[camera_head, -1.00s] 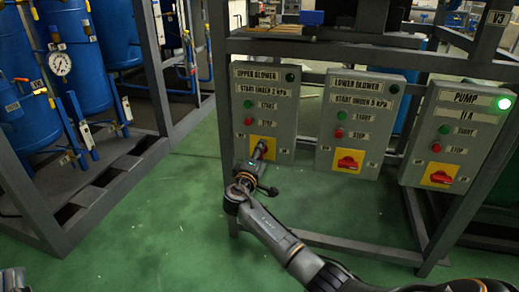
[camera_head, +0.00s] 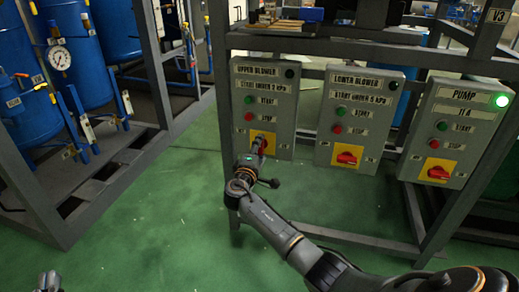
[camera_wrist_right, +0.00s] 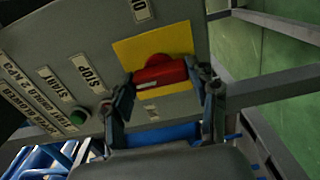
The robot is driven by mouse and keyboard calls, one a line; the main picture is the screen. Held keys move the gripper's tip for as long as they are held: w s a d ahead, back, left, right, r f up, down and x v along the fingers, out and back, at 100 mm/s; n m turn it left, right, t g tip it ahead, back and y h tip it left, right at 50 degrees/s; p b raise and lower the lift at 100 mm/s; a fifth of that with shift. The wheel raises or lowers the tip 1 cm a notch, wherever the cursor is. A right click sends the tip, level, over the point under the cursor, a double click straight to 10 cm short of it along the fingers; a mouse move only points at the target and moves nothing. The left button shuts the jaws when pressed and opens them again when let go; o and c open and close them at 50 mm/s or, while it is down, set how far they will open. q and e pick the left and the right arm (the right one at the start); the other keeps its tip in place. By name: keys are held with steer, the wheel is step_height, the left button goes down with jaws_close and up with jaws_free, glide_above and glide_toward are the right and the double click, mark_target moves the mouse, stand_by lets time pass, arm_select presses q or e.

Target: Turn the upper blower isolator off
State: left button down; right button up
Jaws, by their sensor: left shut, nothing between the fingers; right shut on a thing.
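The upper blower panel (camera_head: 265,110) is the leftmost of three grey boxes, with an isolator on a yellow plate at its bottom. Its red handle (camera_wrist_right: 160,75) shows between the fingers of my right gripper (camera_wrist_right: 165,98) in the wrist view and runs roughly along the panel's height. My right gripper (camera_head: 259,151) is shut on this handle and partly hides it in the head view. The panel's lamp (camera_head: 290,73) looks dark. Only the tip of my left gripper (camera_head: 48,281) shows at the bottom left; it is shut and empty, far from the panels.
The lower blower panel (camera_head: 357,120) and the pump panel (camera_head: 455,128) stand to the right, each with a red handle lying across its yellow plate. The pump lamp (camera_head: 501,101) glows green. A grey frame (camera_head: 228,190) carries the panels. Blue tanks (camera_head: 65,65) stand at left; green floor lies between.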

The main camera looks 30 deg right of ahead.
steer(key=o, duration=1.1)
steer(key=shift+o, duration=0.2)
steer(key=v, duration=1.2)
